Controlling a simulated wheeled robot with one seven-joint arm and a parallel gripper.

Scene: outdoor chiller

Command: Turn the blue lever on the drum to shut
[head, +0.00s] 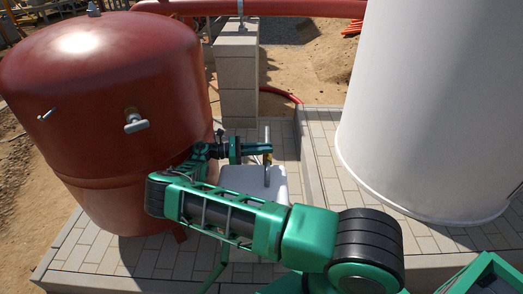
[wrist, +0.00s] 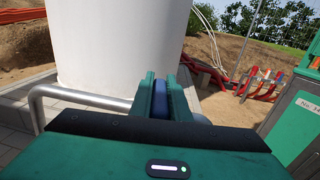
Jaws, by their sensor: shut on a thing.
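My gripper (head: 262,148) is at the end of my green arm, just right of the big red drum (head: 105,110) in the head view. In the wrist view the two green fingers (wrist: 160,96) are closed on the blue lever (wrist: 159,100), which shows as a narrow blue strip between them. In the head view the lever is hidden by the fingers. A grey upright pipe (head: 267,172) stands at the fingertips, with a small brassy part there. A grey pipe also runs sideways behind the fingers in the wrist view (wrist: 85,96).
A white box-like thing (head: 240,178) is below the gripper. A large white cylinder (head: 430,100) stands at right on the paving. A block pillar (head: 237,75) and red pipes (head: 270,8) are behind. A green cabinet (wrist: 296,120) is at right in the wrist view.

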